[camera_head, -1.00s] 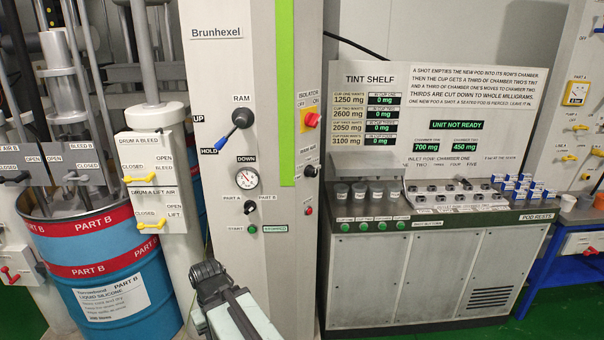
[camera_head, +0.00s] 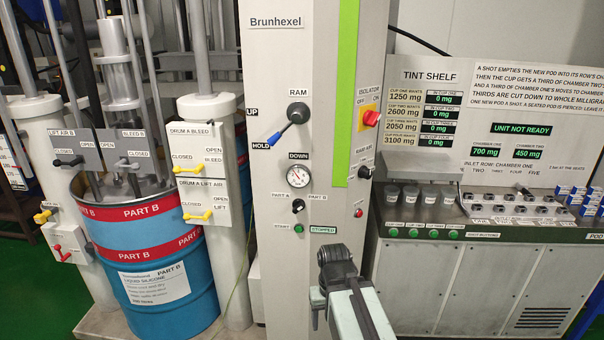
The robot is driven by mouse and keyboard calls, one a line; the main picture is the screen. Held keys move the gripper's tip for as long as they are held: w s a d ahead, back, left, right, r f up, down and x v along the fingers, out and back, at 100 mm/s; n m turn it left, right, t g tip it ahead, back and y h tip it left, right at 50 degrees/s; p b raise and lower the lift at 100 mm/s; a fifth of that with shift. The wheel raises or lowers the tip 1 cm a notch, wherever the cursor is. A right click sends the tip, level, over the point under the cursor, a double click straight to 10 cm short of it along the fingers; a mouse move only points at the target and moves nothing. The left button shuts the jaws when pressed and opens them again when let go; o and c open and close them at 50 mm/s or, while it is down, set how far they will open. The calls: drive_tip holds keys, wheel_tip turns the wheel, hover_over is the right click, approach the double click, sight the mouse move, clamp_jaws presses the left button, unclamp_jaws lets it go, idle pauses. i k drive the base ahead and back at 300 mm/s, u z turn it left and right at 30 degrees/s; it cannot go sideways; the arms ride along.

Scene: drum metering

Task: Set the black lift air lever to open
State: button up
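The black lift air lever (camera_head: 68,162) is on the grey LIFT AIR B plate (camera_head: 82,142) at the left, above the blue Part B drum. It lies about level, beside the CLOSED label; the OPEN label is to its right. A grey bleed lever (camera_head: 125,166) is on the BLEED B plate to its right. My gripper (camera_head: 335,258) is low in front of the Brunhexel column, far right of the black lever and touching no lever that I can see. Its fingers are too foreshortened to show whether they are open.
The Part B drum (camera_head: 155,265) stands below the plates. Yellow levers (camera_head: 197,216) on a white post lie between them and the Brunhexel column (camera_head: 303,80). Red and yellow levers (camera_head: 62,252) stick out at far left. The tint shelf (camera_head: 470,280) is at right.

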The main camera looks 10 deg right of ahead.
sight(57, 164)
drive_tip(key=u, duration=1.7)
drive_tip(key=i, duration=1.45)
drive_tip(key=u, duration=0.7)
drive_tip(key=i, duration=0.8)
drive_tip(key=u, duration=0.05)
drive_tip(key=k, duration=0.75)
drive_tip(key=u, duration=0.5)
drive_tip(key=i, duration=0.1)
drive_tip(key=z, duration=0.4)
